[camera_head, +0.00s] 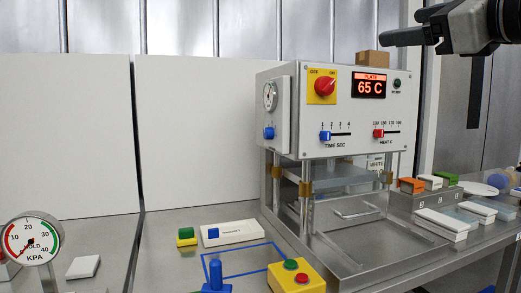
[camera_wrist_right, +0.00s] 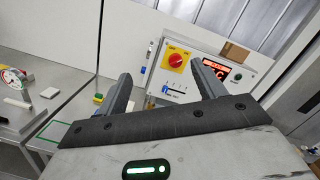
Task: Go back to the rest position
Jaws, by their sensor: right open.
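My right gripper (camera_head: 408,27) hangs in the air at the top right of the head view, above and in front of the press machine (camera_head: 350,125). In the right wrist view its two dark fingers (camera_wrist_right: 165,90) stand wide apart with nothing between them. The press's control panel, with a red knob and a display reading 65 C, shows beyond the fingers and apart from them. My left gripper is in neither view.
A pressure gauge (camera_head: 30,241) stands at the lower left. A yellow box with red and green buttons (camera_head: 296,276) and a blue-handled tool (camera_head: 216,275) are in front of the press. A rack with coloured blocks (camera_head: 410,186) stands on the right. White panels close off the back.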

